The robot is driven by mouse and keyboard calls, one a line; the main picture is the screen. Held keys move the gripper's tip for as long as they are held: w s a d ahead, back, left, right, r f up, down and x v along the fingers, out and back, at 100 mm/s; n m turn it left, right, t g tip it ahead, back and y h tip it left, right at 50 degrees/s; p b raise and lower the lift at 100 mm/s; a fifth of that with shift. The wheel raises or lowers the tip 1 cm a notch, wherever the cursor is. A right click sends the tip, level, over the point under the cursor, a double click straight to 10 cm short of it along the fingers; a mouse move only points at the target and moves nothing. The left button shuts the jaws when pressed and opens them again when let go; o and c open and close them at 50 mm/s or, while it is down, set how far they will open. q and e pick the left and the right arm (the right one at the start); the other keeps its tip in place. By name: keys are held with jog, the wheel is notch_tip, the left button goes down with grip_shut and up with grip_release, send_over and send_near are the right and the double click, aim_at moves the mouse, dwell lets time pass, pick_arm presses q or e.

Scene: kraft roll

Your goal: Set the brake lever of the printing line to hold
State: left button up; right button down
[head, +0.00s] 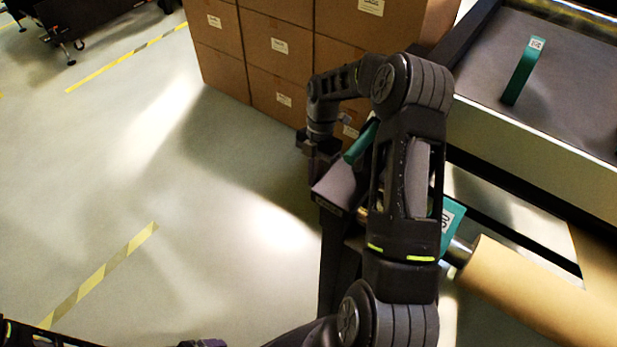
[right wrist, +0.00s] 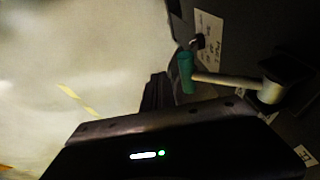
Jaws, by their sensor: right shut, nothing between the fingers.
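In the right wrist view the brake lever is a pale metal rod with a teal grip (right wrist: 186,72). The rod runs right to a metal pivot (right wrist: 270,92) on a dark panel. My right gripper (right wrist: 157,92) is shut and empty, with its dark fingers just left of and below the grip, apart from it in the picture. In the head view my right gripper (head: 318,150) is beyond my raised forearm, beside the machine's near end.
White label plates (right wrist: 209,38) are on the panel by the lever. A kraft paper roll (head: 530,290) lies right of my arm, by a teal bracket (head: 452,222). Stacked cardboard boxes (head: 270,50) stand behind.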

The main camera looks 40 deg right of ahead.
jog(key=shift+s+f, duration=0.1)
jog(key=shift+f, duration=0.05)
dwell(0.4)
jog(key=v, duration=0.8)
jog(key=shift+a+f, duration=0.1)
dwell(0.5)
